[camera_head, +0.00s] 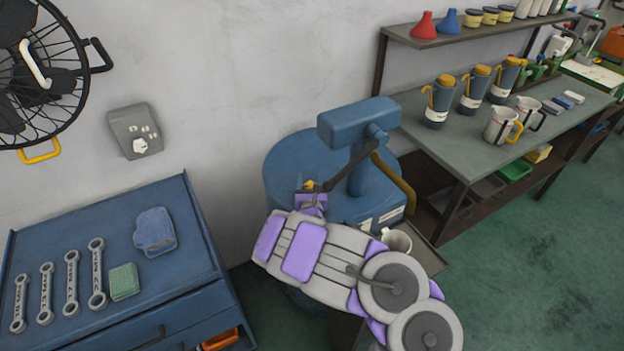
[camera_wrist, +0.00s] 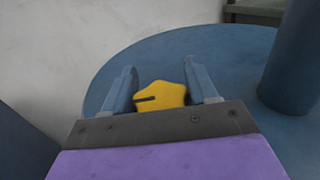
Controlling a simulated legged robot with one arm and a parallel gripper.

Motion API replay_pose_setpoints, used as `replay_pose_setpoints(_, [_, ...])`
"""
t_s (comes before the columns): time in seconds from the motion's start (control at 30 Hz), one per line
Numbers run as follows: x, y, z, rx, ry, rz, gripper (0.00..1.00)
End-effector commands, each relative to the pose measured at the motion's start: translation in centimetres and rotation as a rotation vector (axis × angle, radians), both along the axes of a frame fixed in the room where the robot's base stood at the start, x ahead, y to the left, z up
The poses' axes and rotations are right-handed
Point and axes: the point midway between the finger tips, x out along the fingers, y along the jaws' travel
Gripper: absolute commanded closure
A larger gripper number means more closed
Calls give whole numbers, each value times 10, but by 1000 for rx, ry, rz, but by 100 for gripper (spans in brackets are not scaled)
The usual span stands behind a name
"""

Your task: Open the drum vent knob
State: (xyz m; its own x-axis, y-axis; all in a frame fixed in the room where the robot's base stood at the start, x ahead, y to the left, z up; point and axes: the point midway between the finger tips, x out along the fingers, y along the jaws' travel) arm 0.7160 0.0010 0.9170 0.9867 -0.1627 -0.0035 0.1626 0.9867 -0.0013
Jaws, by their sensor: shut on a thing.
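The drum vent knob (camera_wrist: 160,96) is a yellow, lobed knob with a dark slot mark, on top of the blue drum (camera_head: 300,158). In the wrist view my gripper (camera_wrist: 163,88) has one finger on each side of the knob and is shut on it. The knob's lower edge is hidden behind the gripper body. In the head view my gripper (camera_head: 309,187) is over the drum top, and only a small bit of yellow shows at its tip. The drum top also shows in the wrist view (camera_wrist: 110,77).
A blue pump (camera_head: 357,150) with a dark lever and curved handle rises from the drum, right of my gripper. A blue bench (camera_head: 120,215) with wrenches stands left. A shelved bench (camera_head: 470,150) with jugs stands right. The grey wall is close behind the drum.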

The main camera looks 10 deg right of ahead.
Motion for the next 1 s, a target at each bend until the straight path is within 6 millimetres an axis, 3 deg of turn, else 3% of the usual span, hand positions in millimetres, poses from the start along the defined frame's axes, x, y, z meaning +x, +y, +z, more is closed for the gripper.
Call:
replay_pose_setpoints(0.5, [0,7,1,2,-7,362,73])
replay_pose_setpoints(1.0, [0,11,1,2,-5,445,73])
